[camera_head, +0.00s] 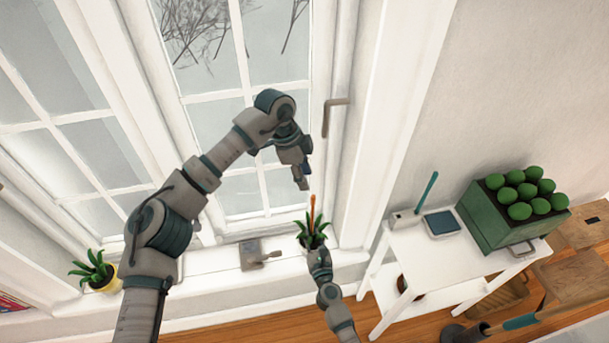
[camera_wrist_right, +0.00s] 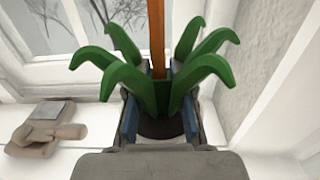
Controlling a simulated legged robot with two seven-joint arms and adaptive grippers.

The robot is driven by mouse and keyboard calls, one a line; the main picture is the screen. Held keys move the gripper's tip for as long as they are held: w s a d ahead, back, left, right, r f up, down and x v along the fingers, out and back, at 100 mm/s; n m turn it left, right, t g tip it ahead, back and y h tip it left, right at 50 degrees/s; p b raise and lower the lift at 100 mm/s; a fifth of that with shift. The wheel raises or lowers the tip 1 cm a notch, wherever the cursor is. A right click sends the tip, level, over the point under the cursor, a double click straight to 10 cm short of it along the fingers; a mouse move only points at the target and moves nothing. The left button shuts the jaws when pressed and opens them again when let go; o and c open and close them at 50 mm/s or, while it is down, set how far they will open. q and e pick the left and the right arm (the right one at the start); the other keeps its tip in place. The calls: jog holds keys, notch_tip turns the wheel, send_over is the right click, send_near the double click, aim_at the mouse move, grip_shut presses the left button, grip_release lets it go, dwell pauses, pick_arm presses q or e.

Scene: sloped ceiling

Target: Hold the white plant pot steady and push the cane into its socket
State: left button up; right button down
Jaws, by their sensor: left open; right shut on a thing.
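The white plant pot (camera_head: 306,246) stands on the window sill, mostly hidden by my right gripper and the green leaves (camera_head: 312,232). The orange-brown cane (camera_head: 313,208) rises near upright from the plant's middle; it also shows in the right wrist view (camera_wrist_right: 157,38). My right gripper (camera_head: 319,256) is shut on the pot, with blue pads either side of the dark soil (camera_wrist_right: 160,128). My left gripper (camera_head: 303,184) is open and empty, just above and left of the cane's top.
A grey block-like object (camera_head: 255,255) lies on the sill left of the pot. A plant in a yellow pot (camera_head: 98,275) stands further left. A window handle (camera_head: 334,112) juts out above. At right, a white table (camera_head: 440,262) carries a green crate (camera_head: 490,225).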

dwell(0.3)
jog(key=c, duration=1)
grip_release()
jog(key=shift+o, duration=0.2)
jog(key=v, duration=1.2)
jog(key=shift+s+f, duration=0.1)
jog(key=shift+f, duration=0.05)
